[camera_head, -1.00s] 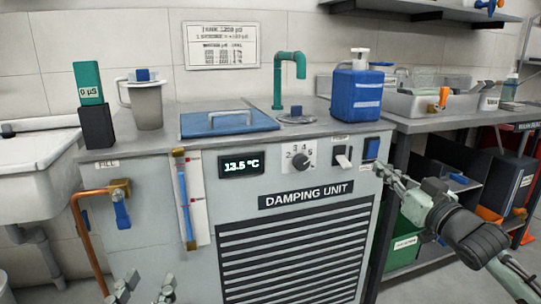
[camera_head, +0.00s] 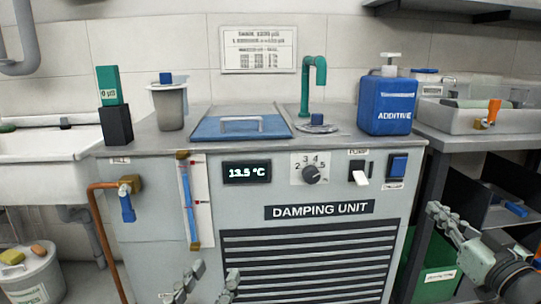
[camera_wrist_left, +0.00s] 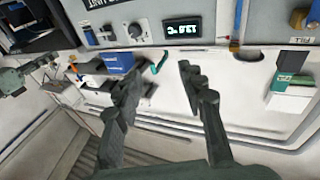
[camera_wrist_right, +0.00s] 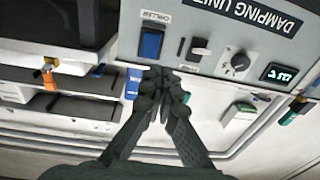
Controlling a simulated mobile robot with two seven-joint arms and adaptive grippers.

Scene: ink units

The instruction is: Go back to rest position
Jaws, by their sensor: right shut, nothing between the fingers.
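My left gripper (camera_head: 208,282) is at the bottom of the head view, in front of the damping unit's lower grille. Its two fingers are apart with nothing between them, as the left wrist view (camera_wrist_left: 160,80) also shows. My right gripper (camera_head: 436,212) is at the right of the head view, beside the unit's right edge. Its fingertips meet in the right wrist view (camera_wrist_right: 162,82) and hold nothing. Both grippers appear clear of the damping unit (camera_head: 240,187). The right gripper's contact with other things cannot be seen.
The unit's front carries a temperature display (camera_head: 247,171), a knob (camera_head: 311,174), a white pump switch (camera_head: 361,178) and a blue switch (camera_head: 397,166). A blue additive jug (camera_head: 386,112) stands on top. A sink (camera_head: 45,160) is left, a shelved bench (camera_head: 480,140) right. A bucket (camera_head: 32,280) stands lower left.

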